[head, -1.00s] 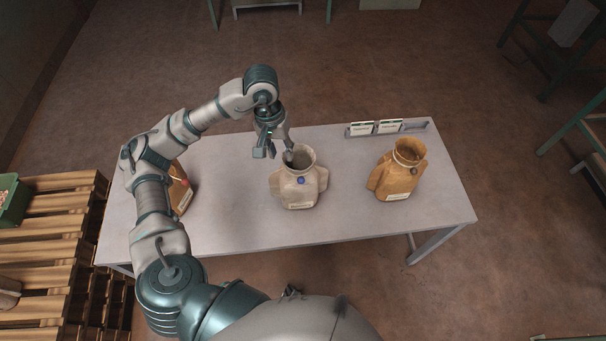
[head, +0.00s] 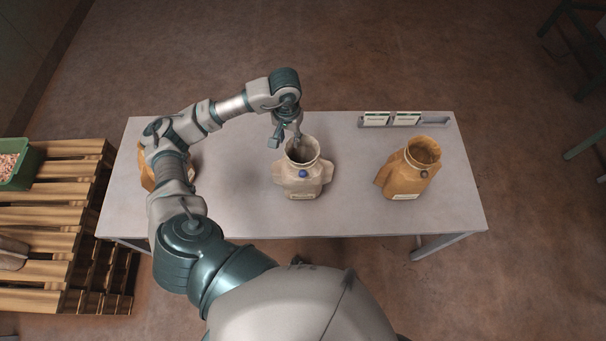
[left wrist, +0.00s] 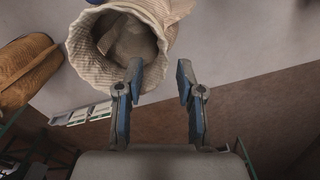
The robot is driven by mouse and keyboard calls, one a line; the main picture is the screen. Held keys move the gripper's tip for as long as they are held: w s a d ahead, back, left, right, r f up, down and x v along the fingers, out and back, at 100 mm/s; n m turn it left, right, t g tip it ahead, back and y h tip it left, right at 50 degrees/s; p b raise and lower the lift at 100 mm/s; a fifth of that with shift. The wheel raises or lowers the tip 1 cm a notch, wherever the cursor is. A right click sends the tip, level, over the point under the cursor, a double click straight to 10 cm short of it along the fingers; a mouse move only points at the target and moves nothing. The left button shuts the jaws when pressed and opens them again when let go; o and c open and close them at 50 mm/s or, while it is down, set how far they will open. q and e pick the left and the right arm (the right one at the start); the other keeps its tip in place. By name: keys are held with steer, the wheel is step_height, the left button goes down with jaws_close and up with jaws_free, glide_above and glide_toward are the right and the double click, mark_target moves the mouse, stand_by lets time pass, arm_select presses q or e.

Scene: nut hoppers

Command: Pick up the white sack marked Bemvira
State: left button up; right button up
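A whitish, cream sack (head: 303,180) stands upright on the table, its round mouth open toward me. In the left wrist view the ribbed rim of this sack (left wrist: 90,55) is close. My left gripper (head: 286,142) is open at the far left side of the mouth. In the left wrist view the left gripper (left wrist: 157,80) has one finger over the mouth opening and the other outside the rim. I cannot tell whether they touch it. My right gripper is out of view.
A tan sack (head: 403,179) stands at the right of the table (head: 235,205). Another brown sack (head: 147,178) is partly hidden behind my left arm. A grey holder with cards (head: 400,125) lies at the back right. Pallets (head: 65,215) with a green crate (head: 35,165) stand at left.

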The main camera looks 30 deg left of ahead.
mark_target(290, 151)
arm_select(q)
steer(key=shift+s+d+f, duration=0.15)
steer(key=shift+s+f, duration=0.1)
steer(key=shift+f, duration=0.3)
step_height(290, 151, down, 4)
steer(key=shift+r+p, duration=0.1)
steer(key=shift+p, duration=0.4)
steer(key=shift+a+f, duration=0.4)
steer(key=shift+f, duration=0.1)
steer(key=shift+d+r, duration=0.15)
steer(key=shift+d, duration=0.3)
jaws_close()
